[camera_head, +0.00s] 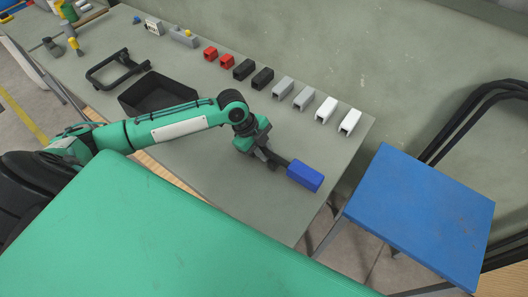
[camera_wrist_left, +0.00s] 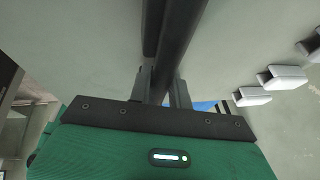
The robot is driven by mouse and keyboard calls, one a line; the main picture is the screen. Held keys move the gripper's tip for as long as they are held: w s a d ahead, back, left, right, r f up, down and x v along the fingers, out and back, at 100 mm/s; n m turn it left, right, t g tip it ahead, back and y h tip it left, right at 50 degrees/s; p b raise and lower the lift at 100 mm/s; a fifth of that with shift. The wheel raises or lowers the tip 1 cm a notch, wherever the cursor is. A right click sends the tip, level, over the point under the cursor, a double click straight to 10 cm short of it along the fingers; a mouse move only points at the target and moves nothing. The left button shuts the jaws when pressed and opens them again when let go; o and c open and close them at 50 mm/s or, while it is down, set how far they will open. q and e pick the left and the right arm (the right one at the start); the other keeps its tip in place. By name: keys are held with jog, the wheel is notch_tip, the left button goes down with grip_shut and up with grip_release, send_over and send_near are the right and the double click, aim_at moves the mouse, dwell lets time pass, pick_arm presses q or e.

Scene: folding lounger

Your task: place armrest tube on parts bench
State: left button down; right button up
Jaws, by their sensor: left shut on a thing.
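My left gripper (camera_head: 268,158) is low over the right part of the grey-green parts bench (camera_head: 226,178). It is shut on a dark bar, which I take as the armrest tube; the bar also shows between the fingers in the left wrist view (camera_wrist_left: 172,45). A blue block (camera_head: 305,176) is at the right end of this bar in the head view; I cannot tell whether it is fixed to it. A bit of blue shows behind the gripper in the wrist view (camera_wrist_left: 204,106). Whether the bar touches the bench is unclear. My right gripper is not in view.
Red, black, grey (camera_head: 303,98) and white (camera_head: 350,122) square sleeves line the bench's back. A black bin (camera_head: 157,94) and a dark bent frame (camera_head: 117,70) are farther left. A green padded surface (camera_head: 170,235) fills the front; a blue stool (camera_head: 420,213) stands right.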

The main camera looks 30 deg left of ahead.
pick_arm(q)
jog(key=shift+f, duration=0.95)
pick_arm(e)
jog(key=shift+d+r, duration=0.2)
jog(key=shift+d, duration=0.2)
pick_arm(q)
jog(key=c, duration=1.3)
grip_release()
jog(key=shift+f, duration=0.15)
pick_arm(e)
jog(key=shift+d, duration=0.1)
pick_arm(q)
jog(key=b+v, duration=0.2)
jog(key=v, duration=1)
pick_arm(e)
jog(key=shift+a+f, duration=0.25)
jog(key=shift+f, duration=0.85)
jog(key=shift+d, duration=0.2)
